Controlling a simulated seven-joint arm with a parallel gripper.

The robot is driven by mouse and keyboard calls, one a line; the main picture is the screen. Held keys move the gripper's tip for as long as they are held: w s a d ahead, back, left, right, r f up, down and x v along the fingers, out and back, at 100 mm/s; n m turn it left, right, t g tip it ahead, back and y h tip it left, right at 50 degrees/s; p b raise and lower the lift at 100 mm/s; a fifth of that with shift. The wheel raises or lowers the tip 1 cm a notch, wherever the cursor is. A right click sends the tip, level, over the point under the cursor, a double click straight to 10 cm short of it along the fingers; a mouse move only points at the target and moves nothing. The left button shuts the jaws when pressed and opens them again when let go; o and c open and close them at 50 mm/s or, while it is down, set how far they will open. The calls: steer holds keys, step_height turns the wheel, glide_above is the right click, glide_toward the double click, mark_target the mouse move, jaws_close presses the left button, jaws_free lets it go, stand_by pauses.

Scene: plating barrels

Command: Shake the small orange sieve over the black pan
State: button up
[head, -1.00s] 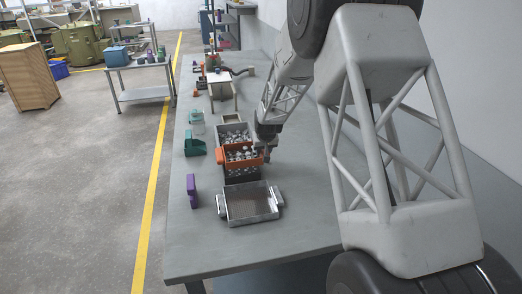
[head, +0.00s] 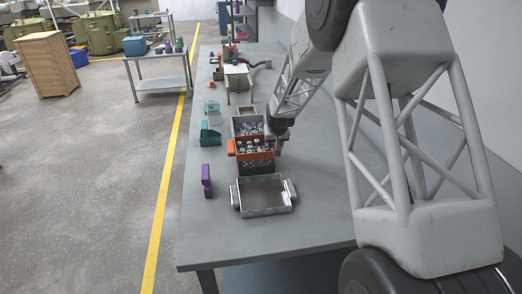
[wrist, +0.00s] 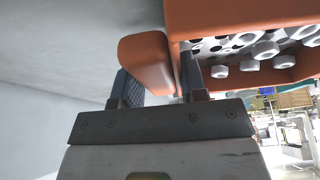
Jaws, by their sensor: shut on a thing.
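The small orange sieve (head: 254,155) holds several pale hex nuts and is over the black pan (head: 257,169), whose dark front wall shows below it. The pan's inside is hidden by the sieve. My gripper (head: 279,145) is at the sieve's right side in the head view. In the wrist view my gripper (wrist: 162,88) is shut on one orange end grip of the sieve, with a finger on each side. The sieve's perforated floor and the nuts (wrist: 265,50) show there too. I cannot tell the gap between sieve and pan.
A silver perforated tray (head: 265,210) with side handles sits in front of the pan. A grey bin (head: 236,125) with metal parts stands behind. A purple item (head: 206,181) and a green bin (head: 209,136) are to the left. The bench's front is clear.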

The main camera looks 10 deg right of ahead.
steer(key=shift+a, duration=0.55)
steer(key=d, duration=0.3)
steer(key=shift+d, duration=0.1)
stand_by(1.7)
steer(key=shift+a, duration=1.65)
steer(key=d, duration=0.3)
steer(key=shift+d, duration=0.15)
stand_by(0.9)
